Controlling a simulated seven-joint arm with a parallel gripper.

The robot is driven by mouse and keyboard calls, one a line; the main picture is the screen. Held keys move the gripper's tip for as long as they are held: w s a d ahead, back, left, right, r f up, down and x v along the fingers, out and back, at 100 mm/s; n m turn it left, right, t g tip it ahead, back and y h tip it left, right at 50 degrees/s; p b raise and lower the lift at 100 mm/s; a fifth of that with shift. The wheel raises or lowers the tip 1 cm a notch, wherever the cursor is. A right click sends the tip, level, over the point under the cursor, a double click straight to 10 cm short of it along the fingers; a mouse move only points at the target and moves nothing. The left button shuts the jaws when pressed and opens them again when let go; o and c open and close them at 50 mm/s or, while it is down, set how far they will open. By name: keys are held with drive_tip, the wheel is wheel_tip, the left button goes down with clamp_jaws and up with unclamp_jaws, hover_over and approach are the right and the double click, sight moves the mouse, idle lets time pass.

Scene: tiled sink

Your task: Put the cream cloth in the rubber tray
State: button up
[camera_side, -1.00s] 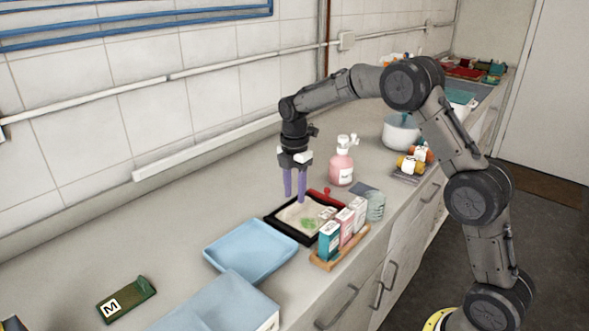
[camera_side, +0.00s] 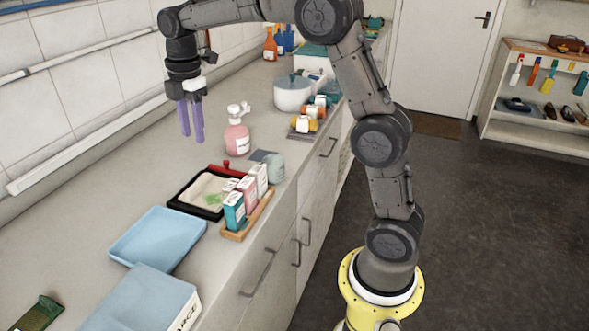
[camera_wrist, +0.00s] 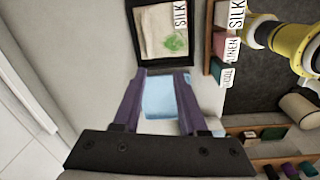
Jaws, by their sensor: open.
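The cream cloth (camera_side: 205,187) with a green patch lies flat inside a black-rimmed tray (camera_side: 178,200), apparently the rubber tray, on the counter. In the wrist view the cloth (camera_wrist: 155,36) also shows within the black rim (camera_wrist: 133,38). A white label reading SILK covers part of it. My gripper (camera_side: 191,138) is open, its purple fingers pointing down. It hangs empty above the counter, behind and above the tray, clear of the cloth. In the wrist view nothing is held between the fingers (camera_wrist: 165,73); a light blue surface shows beyond them.
A wooden rack (camera_side: 243,228) of labelled boxes stands right of the black tray. A light blue tray (camera_side: 158,236) and a blue box (camera_side: 150,300) lie in front. A pink pump bottle (camera_side: 237,138) and a white pot (camera_side: 293,93) stand behind.

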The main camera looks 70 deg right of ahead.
drive_tip(key=s+a+r+m+t, duration=0.1)
drive_tip(key=s+a+r+m, duration=0.1)
drive_tip(key=s+m, duration=0.35)
drive_tip(key=s+a+r+m+t, duration=0.1)
drive_tip(key=s+a+r+m, duration=0.1)
drive_tip(key=s, duration=0.6)
drive_tip(key=s+a+f+m+t, duration=0.1)
drive_tip(key=s+f+m, duration=0.1)
drive_tip(key=s+m, duration=0.2)
drive_tip(key=s+f+m+t, duration=0.1)
drive_tip(key=s+f+m, duration=0.2)
drive_tip(key=s, duration=0.8)
drive_tip(key=shift+a+f+m+t, duration=0.3)
drive_tip(key=shift+a+m+t, duration=0.1)
drive_tip(key=shift+m, duration=0.15)
